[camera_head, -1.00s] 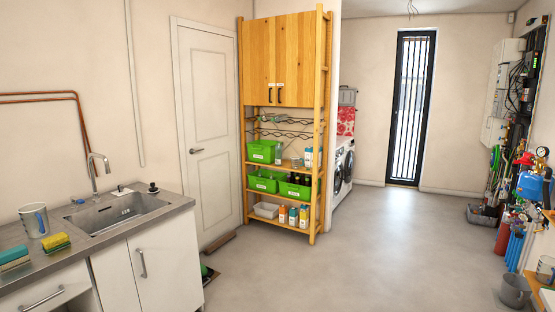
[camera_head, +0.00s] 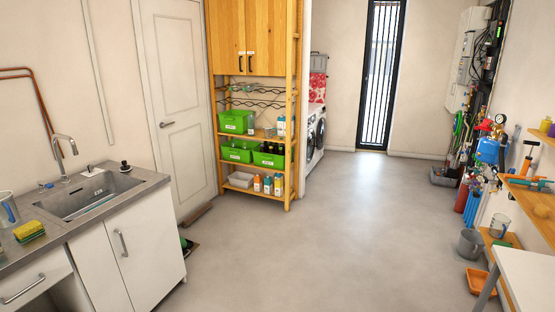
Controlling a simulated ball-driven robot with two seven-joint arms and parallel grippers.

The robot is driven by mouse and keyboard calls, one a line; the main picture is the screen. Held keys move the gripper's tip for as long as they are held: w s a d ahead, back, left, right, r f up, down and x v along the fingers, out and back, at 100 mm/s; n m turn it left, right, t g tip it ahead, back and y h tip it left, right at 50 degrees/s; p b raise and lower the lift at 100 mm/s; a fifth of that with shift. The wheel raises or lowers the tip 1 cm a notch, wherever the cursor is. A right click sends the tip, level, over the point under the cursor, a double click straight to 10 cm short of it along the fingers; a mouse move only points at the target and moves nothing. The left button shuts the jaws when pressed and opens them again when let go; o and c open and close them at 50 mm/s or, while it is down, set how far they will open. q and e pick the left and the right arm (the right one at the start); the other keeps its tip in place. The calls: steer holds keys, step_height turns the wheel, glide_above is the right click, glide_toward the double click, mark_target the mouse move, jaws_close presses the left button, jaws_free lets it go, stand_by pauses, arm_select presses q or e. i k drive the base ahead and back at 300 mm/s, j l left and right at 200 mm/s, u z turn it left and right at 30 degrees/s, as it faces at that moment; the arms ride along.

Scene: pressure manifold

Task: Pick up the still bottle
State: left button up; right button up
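Several dark bottles (camera_head: 272,148) stand in the right green crate (camera_head: 269,160) on the wooden shelf unit (camera_head: 298,100). Several small bottles or cartons (camera_head: 267,185), with orange, white and green showing, stand on the bottom board. A white and blue container (camera_head: 281,126) stands on the board above the crates. Labels are too small to read, so I cannot tell which one is the still bottle. Neither of my grippers is in view.
The sink counter (camera_head: 150,181) is at the left. A white table (camera_head: 525,268), a wall shelf (camera_head: 535,200), a grey bucket (camera_head: 470,244) and an orange tray (camera_head: 482,283) are at the right. The middle floor (camera_head: 330,230) is clear.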

mark_target(251, 117)
steer(key=i+j+u, duration=0.1)
steer(key=i+u, duration=0.35)
steer(key=i, duration=4.15)
steer(key=i+z, duration=0.2)
steer(key=i, duration=0.2)
steer(key=i+j+z, duration=0.2)
steer(key=i, duration=0.2)
steer(key=i+j+z, duration=0.2)
steer(key=i, duration=0.2)
